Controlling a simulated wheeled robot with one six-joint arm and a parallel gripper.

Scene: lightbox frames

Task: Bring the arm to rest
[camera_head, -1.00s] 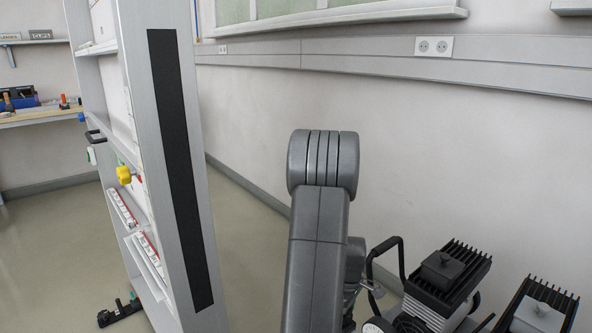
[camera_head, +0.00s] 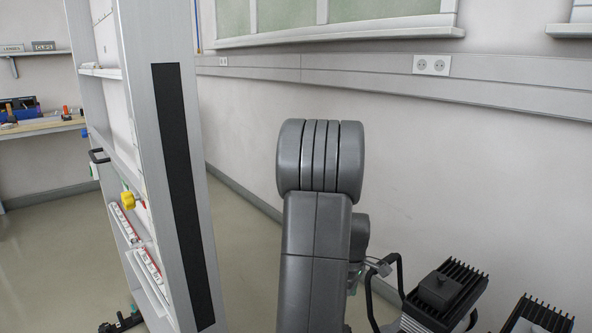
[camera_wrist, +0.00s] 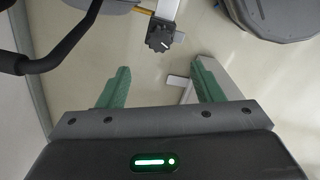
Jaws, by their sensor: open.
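My gripper (camera_wrist: 160,78) shows in the wrist view with its two green fingers spread apart and nothing between them. Beyond the fingers are pale floor, a metal bar and a black knob (camera_wrist: 160,38). In the head view my grey arm stands raised in the middle, its rounded joint at the top. The arm hides most of what lies behind it, and I cannot make out the gripper clearly there.
A tall grey frame with a black strip (camera_head: 184,200) stands left of my arm. Black finned lamp housings (camera_head: 447,290) and a black handle (camera_head: 398,290) are close at lower right. A black tube (camera_wrist: 62,48) runs left in the wrist view. The wall (camera_head: 480,170) is behind.

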